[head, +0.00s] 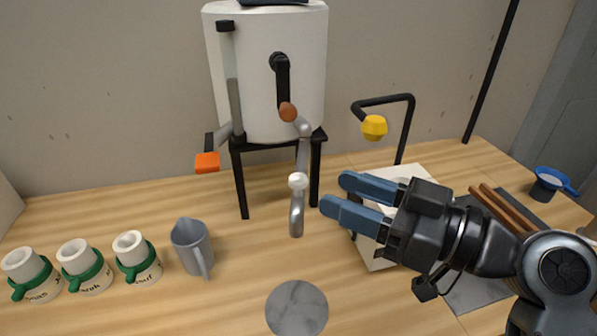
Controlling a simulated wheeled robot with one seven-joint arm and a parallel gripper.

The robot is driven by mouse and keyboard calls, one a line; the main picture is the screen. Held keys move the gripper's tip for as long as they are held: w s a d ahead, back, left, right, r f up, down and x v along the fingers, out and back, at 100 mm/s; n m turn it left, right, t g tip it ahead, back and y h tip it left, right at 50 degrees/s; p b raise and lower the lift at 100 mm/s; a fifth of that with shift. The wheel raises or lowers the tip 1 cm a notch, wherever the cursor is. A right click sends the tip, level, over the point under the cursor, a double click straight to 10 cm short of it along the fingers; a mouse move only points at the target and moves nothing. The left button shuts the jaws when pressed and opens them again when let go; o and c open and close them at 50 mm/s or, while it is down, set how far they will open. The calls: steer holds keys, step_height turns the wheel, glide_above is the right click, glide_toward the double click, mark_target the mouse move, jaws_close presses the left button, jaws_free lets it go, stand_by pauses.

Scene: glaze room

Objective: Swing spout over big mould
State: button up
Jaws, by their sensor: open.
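The spout (296,215) is a grey pipe below the white tank, with a white knob (298,181) at its bend. Its end hangs down over bare table. A white block (410,172), which may be the big mould, stands to the right, largely hidden behind my gripper. Three small white moulds (132,248) with green bands and names stand at the left. My gripper (338,193) has blue fingers, open and empty. They point left towards the spout, just right of the white knob with a gap in the picture.
The tank (265,75) stands on a black stand (241,180), with a brown-knobbed lever (285,90) on its front. An orange block (207,162) sits at left. A grey jug (192,247), grey disc (297,307), yellow-ended black arm (374,127) and blue cup (549,183) are around.

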mark_target(298, 177)
steer(key=p+x, duration=0.2)
steer(key=x, duration=0.5)
steer(key=shift+w+a, duration=0.15)
steer(key=shift+a, duration=0.15)
jaws_close()
stand_by(0.4)
